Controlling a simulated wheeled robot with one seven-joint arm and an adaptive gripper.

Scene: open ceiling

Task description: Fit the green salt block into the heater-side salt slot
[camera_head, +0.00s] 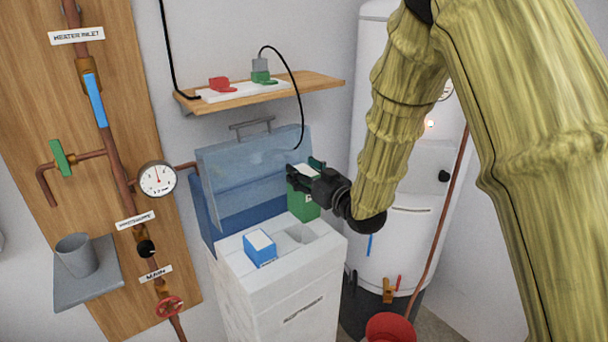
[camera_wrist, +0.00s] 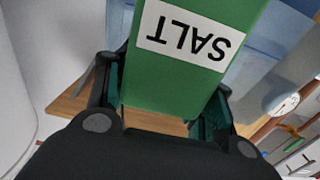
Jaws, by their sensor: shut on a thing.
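My gripper (camera_head: 306,172) is shut on the green salt block (camera_head: 302,203), with fingers on either side of it. The block is upright, close above the back right of the white cabinet top; I cannot tell whether it touches. In the wrist view the green block (camera_wrist: 150,78) fills the space between the fingers, its white SALT label facing the camera. The heater-side salt slot (camera_head: 300,234) is an empty recess on the right of the cabinet top, just in front of and below the block. A blue block (camera_head: 260,248) stands in the left slot, partly sticking out.
The cabinet's blue lid (camera_head: 254,165) stands open behind the block, close to my gripper. The white heater tank (camera_head: 400,240) is on the right. A wooden shelf (camera_head: 300,88) with plugs and a hanging cable is above. A red bucket (camera_head: 390,328) stands low right.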

